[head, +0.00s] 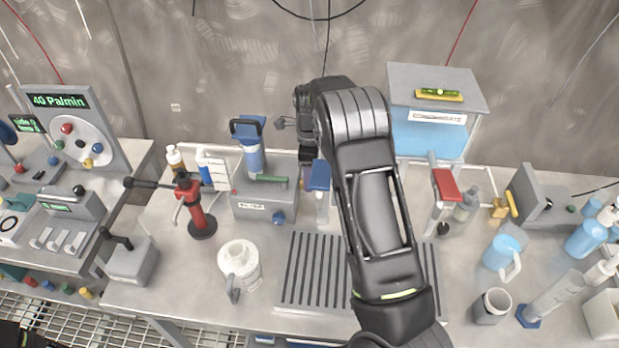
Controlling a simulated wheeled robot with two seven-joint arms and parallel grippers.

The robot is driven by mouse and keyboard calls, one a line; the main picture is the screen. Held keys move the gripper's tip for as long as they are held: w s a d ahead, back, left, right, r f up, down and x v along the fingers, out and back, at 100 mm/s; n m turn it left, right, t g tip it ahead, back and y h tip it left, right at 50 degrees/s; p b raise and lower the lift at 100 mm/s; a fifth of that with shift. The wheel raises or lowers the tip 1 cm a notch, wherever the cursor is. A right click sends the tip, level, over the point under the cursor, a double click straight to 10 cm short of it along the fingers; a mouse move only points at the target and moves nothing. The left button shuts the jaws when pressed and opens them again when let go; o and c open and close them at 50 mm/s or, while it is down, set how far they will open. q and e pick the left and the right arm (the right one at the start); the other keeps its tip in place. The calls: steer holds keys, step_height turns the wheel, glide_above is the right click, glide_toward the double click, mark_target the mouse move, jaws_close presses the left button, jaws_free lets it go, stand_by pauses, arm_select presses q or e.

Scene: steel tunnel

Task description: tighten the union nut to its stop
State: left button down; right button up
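I cannot make out the union nut for certain. A small grey fitting (282,123) shows just left of my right gripper and may be part of it. My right gripper (306,150) is at the back of the bench, at the end of the arm that crosses the middle of the view. Its fingers are dark and largely hidden by the wrist, so their opening and any contact are unclear. A blue-topped cylinder unit (252,158) stands on a grey labelled box (262,204) to the left. A dark part of my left arm shows at the bottom left corner; its gripper is not visible.
A red stand with a black handle (195,212) and a white jug (240,262) stand left. A slotted grey plate (315,270) lies partly under my arm. A blue tank (428,138), red-handled valve (446,186) and blue mug (502,252) stand right.

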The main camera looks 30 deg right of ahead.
steer(key=shift+f, duration=1.25)
jaws_close()
